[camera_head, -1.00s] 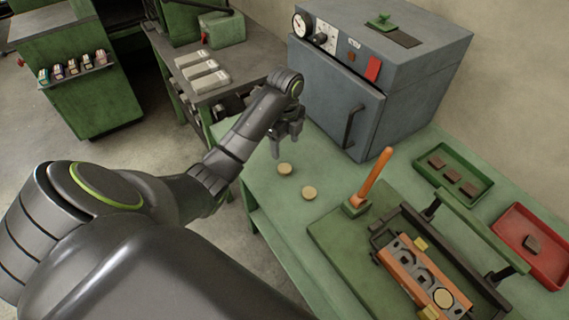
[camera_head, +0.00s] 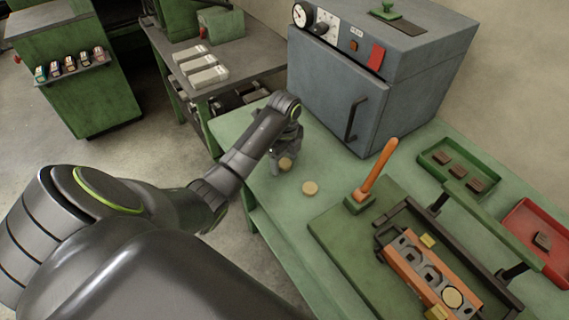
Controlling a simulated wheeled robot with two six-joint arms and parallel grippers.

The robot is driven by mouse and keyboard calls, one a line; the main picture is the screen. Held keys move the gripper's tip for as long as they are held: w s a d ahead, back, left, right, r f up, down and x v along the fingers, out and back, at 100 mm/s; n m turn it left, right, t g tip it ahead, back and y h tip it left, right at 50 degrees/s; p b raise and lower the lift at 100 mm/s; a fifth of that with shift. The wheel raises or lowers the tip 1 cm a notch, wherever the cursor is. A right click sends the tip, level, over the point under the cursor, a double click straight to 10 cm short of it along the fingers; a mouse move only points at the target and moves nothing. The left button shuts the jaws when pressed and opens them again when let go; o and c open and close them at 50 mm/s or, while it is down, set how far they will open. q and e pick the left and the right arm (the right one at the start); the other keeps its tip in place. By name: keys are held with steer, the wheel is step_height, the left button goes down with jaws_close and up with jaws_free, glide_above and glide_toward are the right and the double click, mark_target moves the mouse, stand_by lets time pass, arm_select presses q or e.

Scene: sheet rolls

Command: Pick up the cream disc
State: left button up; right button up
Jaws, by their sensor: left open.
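Two cream discs lie on the green bench (camera_head: 268,218). The far cream disc (camera_head: 287,165) is right at my left gripper's fingers and is partly covered by them. The near cream disc (camera_head: 310,188) lies flat and clear, a little to the right and nearer. Another pale round piece (camera_head: 453,298) sits in the orange mould (camera_head: 425,268) at the lower right. My left gripper (camera_head: 283,170) points down over the far disc, open, with its fingertips low near the bench top; whether they touch the disc I cannot tell. My right gripper does not show.
A grey oven (camera_head: 340,90) stands behind the gripper. A press with an orange handle (camera_head: 377,165) stands to the right. The bench left of the press is mostly clear.

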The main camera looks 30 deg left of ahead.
mark_target(285, 162)
arm_select(q)
steer(key=c, duration=1.1)
steer(key=shift+o, duration=0.2)
step_height(285, 162, up, 5)
steer(key=shift+w+f, duration=0.1)
steer(key=shift+r+p, duration=2.5)
steer(key=shift+r, duration=0.15)
